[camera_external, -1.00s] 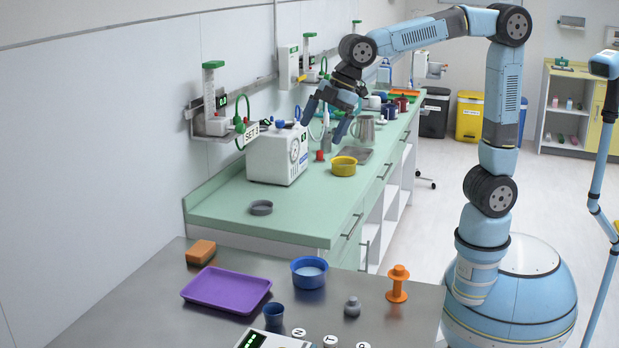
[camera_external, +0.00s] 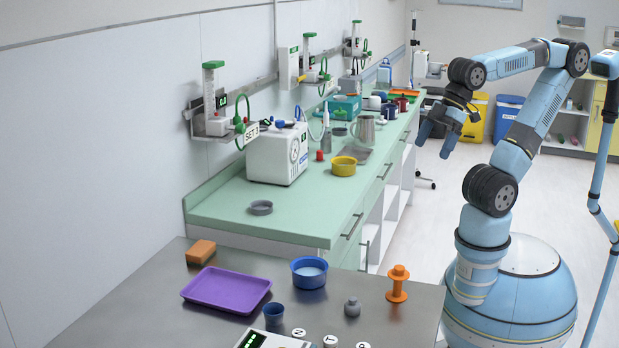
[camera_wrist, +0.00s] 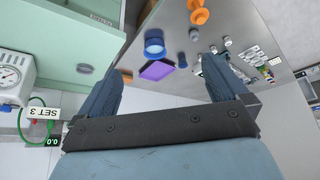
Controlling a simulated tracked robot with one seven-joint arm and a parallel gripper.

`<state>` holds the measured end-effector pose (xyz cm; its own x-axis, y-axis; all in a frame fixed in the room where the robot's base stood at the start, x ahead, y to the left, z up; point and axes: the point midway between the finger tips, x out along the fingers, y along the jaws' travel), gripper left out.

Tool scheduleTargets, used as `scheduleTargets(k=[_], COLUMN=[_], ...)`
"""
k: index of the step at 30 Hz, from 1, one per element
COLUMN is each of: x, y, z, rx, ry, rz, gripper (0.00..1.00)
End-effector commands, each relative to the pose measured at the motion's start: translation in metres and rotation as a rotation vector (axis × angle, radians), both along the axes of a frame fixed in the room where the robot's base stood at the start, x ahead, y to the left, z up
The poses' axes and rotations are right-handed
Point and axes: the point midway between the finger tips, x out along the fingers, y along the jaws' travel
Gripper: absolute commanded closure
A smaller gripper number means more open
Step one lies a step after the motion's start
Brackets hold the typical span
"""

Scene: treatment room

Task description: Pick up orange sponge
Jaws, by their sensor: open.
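The orange sponge (camera_external: 201,252) lies on the grey metal table at its back left corner, near the wall, in the external view. It stands just behind the purple tray (camera_external: 226,291). My gripper (camera_external: 434,146) is open and empty, high over the floor to the right of the green counter, far from the sponge. In the wrist view my gripper (camera_wrist: 163,95) shows two blue fingers spread apart.
On the metal table (camera_external: 163,312) are a blue bowl (camera_external: 309,273), a small blue cup (camera_external: 273,314), a grey weight (camera_external: 352,307) and an orange spool (camera_external: 397,284). The green counter (camera_external: 222,205) behind holds a white box (camera_external: 278,154) and a yellow bowl (camera_external: 343,166).

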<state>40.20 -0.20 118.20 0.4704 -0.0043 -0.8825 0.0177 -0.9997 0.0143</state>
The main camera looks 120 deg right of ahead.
Motion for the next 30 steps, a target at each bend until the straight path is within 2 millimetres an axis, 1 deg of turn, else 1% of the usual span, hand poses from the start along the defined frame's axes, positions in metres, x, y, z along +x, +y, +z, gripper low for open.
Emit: scheduleTargets(k=[1, 3, 6, 7, 9, 10, 17, 20, 23, 26, 30], x=[-0.005, -0.009, -0.011, -0.011, -0.011, -0.011, -0.011, -0.006, 0.006, 0.028, 0.063], y=[0.001, 0.002, 0.002, 0.002, 0.002, 0.002, 0.002, 0.003, 0.004, 0.006, 0.009], z=[-0.003, -0.006, -0.007, -0.007, -0.007, -0.007, -0.007, -0.005, 0.0, 0.008, 0.017], rx=[0.006, 0.012, 0.015, 0.015, 0.015, 0.015, 0.015, 0.026, 0.057, 0.111, 0.202], ry=[-0.002, -0.003, -0.002, -0.002, -0.002, -0.002, -0.002, 0.003, 0.019, 0.044, 0.083], rz=[-0.007, -0.014, -0.019, -0.019, -0.019, -0.019, -0.019, -0.032, -0.066, -0.126, -0.223], gripper=[0.0, 0.0, 0.0, 0.01, 0.08, 0.08, 0.08, 0.08, 0.08, 0.08, 0.08])
